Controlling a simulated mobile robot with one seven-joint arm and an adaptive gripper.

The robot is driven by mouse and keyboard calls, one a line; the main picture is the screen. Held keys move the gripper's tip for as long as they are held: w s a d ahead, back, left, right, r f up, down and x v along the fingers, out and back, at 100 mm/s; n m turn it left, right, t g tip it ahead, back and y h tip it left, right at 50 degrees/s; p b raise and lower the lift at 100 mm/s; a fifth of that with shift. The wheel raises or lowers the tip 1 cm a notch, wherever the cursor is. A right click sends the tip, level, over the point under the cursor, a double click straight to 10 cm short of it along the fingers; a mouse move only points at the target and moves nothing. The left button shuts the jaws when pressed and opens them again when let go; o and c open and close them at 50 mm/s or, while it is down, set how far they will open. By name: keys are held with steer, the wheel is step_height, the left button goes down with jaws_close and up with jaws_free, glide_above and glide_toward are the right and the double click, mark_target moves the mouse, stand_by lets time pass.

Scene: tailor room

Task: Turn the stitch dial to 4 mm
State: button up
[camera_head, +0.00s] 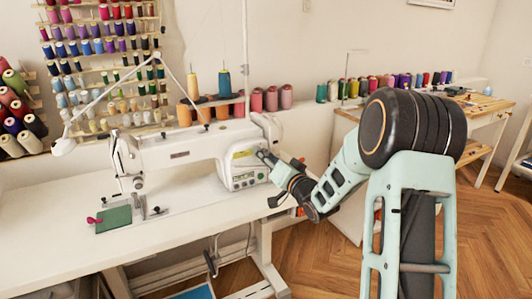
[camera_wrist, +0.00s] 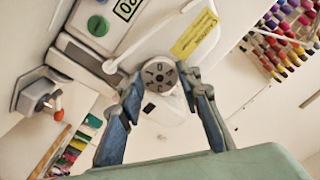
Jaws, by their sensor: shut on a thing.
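The white sewing machine (camera_head: 185,150) stands on a white table, with a control panel (camera_head: 243,178) at the right end of its body. The stitch dial (camera_wrist: 158,75) shows in the wrist view as a round grey knob with dark numbers around its face. The numbers are small and turned, so I cannot tell which setting it stands at. My gripper (camera_wrist: 161,82) has one finger on each side of the dial and is shut on it. In the head view my gripper (camera_head: 266,158) reaches the machine's right end from the right, and the dial is hidden there.
A green round button (camera_wrist: 98,25), a small display (camera_wrist: 127,9) and a yellow label (camera_wrist: 195,33) are near the dial. The table (camera_head: 50,235) is mostly bare, with green cloth (camera_head: 113,218) under the needle. Thread spools (camera_head: 271,99) stand behind the machine.

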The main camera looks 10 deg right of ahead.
steer(key=shift+m, duration=0.6)
steer(key=shift+p, duration=0.35)
steer(key=o, duration=1.2)
steer(key=shift+c, duration=0.2)
steer(key=v, duration=1.2)
steer(key=shift+r, duration=0.1)
